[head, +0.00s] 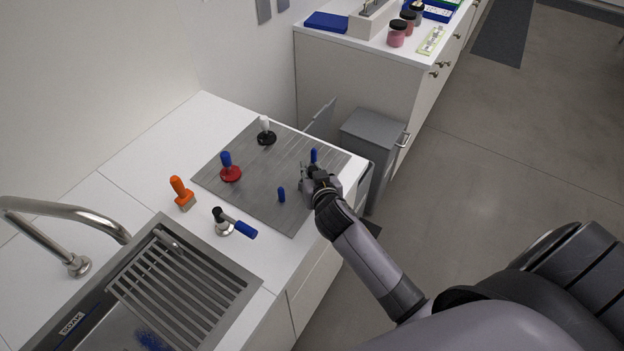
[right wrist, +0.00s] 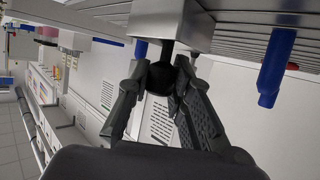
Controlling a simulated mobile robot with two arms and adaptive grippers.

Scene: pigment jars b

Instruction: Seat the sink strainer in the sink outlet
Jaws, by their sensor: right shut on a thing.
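My right gripper (head: 311,174) is over the right edge of the grey grooved mat on the counter. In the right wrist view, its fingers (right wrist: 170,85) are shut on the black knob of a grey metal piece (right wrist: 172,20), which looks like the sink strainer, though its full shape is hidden. The piece is close to the mat; I cannot tell whether it touches it. The sink (head: 242,289) is at the lower left of the head view, partly under a slatted rack (head: 180,290). Its outlet is not visible. My left gripper is not in view.
On the grooved mat (head: 255,205) stand a blue-handled red piece (head: 230,173), a white-handled black piece (head: 266,137) and blue pegs (head: 281,194).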

